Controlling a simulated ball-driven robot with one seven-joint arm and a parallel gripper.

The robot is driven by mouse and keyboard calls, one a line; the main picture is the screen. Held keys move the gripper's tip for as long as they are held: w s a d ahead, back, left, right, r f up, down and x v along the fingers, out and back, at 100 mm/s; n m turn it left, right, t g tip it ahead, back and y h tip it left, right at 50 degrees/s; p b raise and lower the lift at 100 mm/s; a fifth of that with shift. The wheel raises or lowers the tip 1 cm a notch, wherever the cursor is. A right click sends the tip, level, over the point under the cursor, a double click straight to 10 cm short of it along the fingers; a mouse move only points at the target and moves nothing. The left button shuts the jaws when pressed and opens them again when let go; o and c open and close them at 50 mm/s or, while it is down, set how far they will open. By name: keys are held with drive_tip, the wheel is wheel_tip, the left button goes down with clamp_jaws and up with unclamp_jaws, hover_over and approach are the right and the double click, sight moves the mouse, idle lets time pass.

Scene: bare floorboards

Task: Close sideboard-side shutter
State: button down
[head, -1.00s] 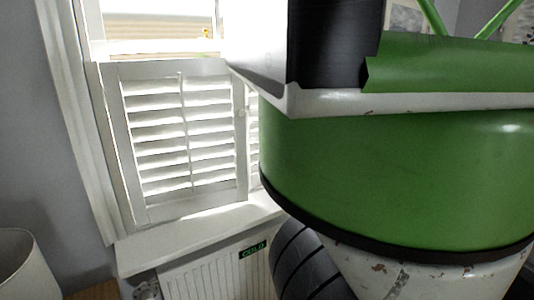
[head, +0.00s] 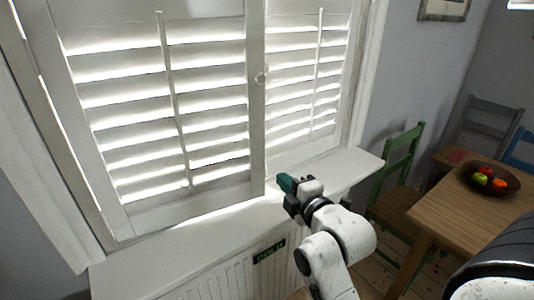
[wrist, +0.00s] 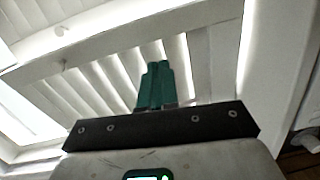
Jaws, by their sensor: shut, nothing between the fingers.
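The left white louvred shutter (head: 158,110) and the right one (head: 305,85) stand side by side across the window. Their inner edges meet or nearly meet near a small round knob (head: 260,78); I cannot tell whether they are flush. Which one is the sideboard-side shutter is not clear, as no sideboard shows. My gripper (head: 285,183) is just above the sill, by the lower inner corner of the right shutter. In the wrist view its green fingers (wrist: 157,85) are together and empty, with white slats (wrist: 100,85) behind them. Contact with a shutter cannot be told.
The white sill (head: 200,240) runs beneath the shutters, above a radiator (head: 225,280). To the right are a green chair (head: 400,165) and a wooden table (head: 480,205) holding a fruit bowl (head: 488,178). A framed picture (head: 443,8) hangs on the wall.

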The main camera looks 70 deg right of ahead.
wheel_tip(320, 180, up, 2)
drive_tip(key=d+h, duration=0.1)
drive_tip(key=p, duration=0.4)
approach(261, 142)
drive_tip(key=shift+n, duration=0.3)
drive_tip(key=x, duration=0.5)
drive_tip(key=shift+w+d+f, duration=0.1)
drive_tip(key=shift+w, duration=0.05)
drive_tip(key=shift+w+d+f, duration=0.1)
drive_tip(key=shift+w+d, duration=0.4)
drive_tip(key=shift+w, duration=0.05)
